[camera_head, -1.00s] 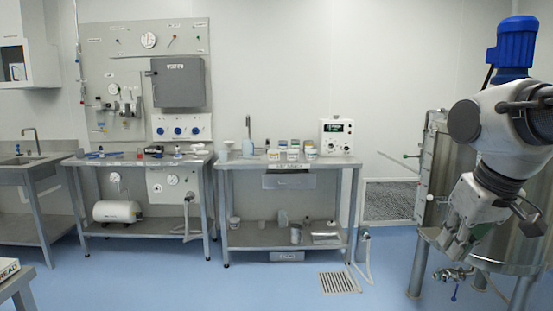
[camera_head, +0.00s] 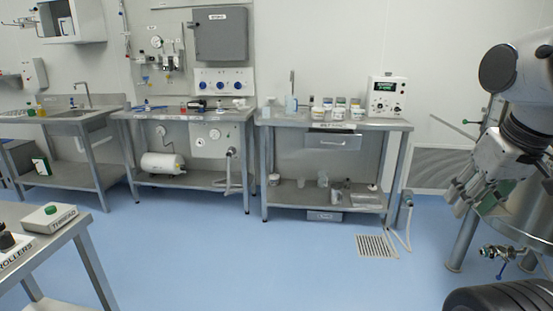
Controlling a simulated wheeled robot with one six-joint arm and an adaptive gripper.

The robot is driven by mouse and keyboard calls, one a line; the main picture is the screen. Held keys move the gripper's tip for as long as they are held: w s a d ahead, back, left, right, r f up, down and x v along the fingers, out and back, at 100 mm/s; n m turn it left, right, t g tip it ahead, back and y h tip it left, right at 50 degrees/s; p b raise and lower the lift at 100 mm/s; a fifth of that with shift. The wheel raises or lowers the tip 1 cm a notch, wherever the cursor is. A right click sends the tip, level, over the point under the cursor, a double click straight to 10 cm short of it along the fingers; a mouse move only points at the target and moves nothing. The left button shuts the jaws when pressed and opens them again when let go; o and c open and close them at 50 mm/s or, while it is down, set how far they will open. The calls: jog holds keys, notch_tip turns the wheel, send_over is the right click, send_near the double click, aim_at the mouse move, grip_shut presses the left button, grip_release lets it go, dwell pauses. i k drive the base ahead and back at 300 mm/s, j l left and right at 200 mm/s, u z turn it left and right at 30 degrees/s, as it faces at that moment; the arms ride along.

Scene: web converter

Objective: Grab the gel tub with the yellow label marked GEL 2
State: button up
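Several small tubs (camera_head: 337,113) with coloured labels stand in two rows on the steel bench (camera_head: 390,126) at the back, right of centre. Some labels look yellow or orange, but the writing is too small to read. I cannot tell which tub is GEL 2. My gripper (camera_head: 462,196) hangs at the right of the view, far in front of the bench and apart from the tubs. Its fingers look spread, with nothing visible between them.
A control box (camera_head: 387,97) stands right of the tubs, a clear container (camera_head: 291,104) left of them. A steel vessel (camera_head: 525,220) is close at right. The blue floor ahead is open.

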aim_at(317, 113)
jog(key=i+u, duration=0.35)
jog(key=i, duration=1.75)
jog(key=i+z, duration=0.2)
jog(key=i, duration=0.3)
jog(key=i+j+z, duration=0.15)
jog(key=i, duration=0.35)
jog(key=i+j+z, duration=0.2)
jog(key=i, duration=0.25)
jog(key=i+j+z, duration=0.2)
jog(key=i, duration=0.25)
jog(key=j, duration=0.1)
